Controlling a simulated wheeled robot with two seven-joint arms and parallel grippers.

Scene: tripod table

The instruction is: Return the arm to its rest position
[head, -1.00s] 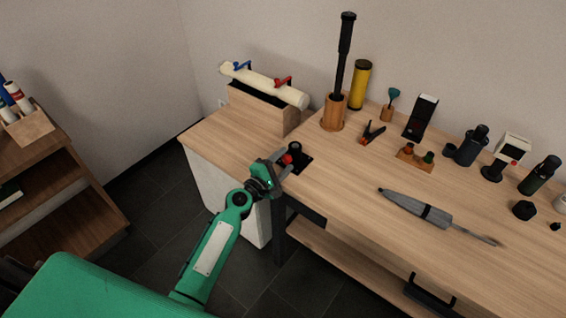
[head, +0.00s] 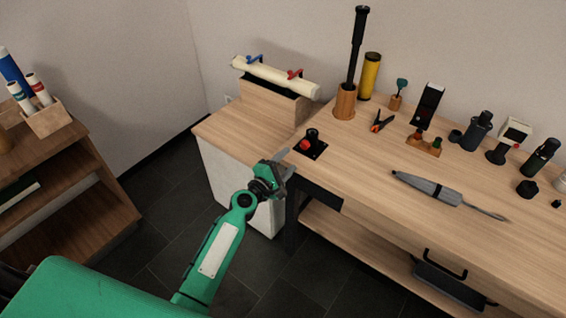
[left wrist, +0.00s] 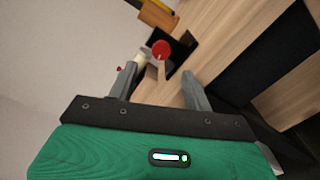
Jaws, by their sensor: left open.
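My left arm comes in from the lower left in the head view. Its left gripper (head: 284,160) is at the front left edge of the workbench (head: 340,170), apart from the things on it. In the left wrist view the two fingers of the left gripper (left wrist: 158,92) stand wide apart with nothing between them. Beyond the fingertips is a black fixture with a red round part (left wrist: 161,48). In the head view this fixture (head: 310,144) stands on the bench just past the gripper. My right gripper is not in view.
A wooden box with a cream tube (head: 275,77) stands at the bench's back left. A black-handled tool in a wooden holder (head: 345,101), a yellow cylinder (head: 369,76) and a grey pen-like tool (head: 427,188) are farther right. A shelf (head: 60,170) stands at the left; dark floor lies between.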

